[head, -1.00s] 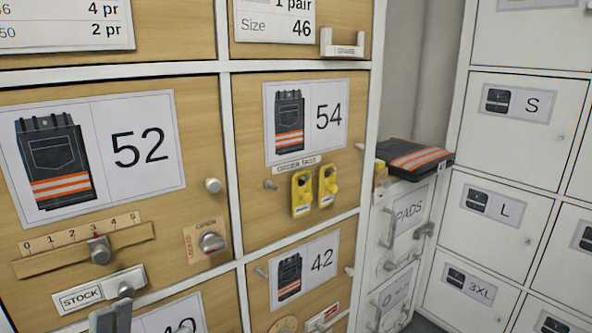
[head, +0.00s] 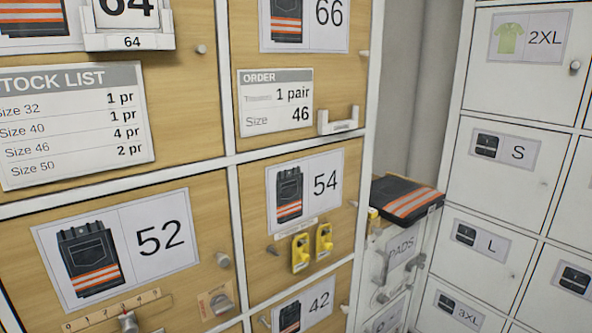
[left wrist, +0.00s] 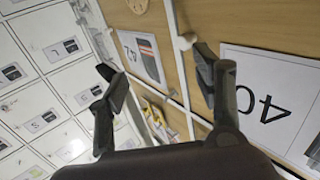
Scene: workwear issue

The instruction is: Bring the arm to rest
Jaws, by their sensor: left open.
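My left gripper (left wrist: 155,78) shows in the left wrist view with its two dark fingers spread and nothing between them. It is in front of the wooden locker doors, and a door card reading 40 (left wrist: 265,100) appears upside down to the right of its fingers. Neither of my grippers shows in the head view now. My right gripper is in no view.
Wooden locker doors carry a 52 card (head: 118,248), a 54 card (head: 305,190), protruding knobs (head: 222,260) and yellow tags (head: 324,239). Dark folded trousers with orange stripes (head: 408,198) lie on the PADS unit. White lockers (head: 505,190) stand at right.

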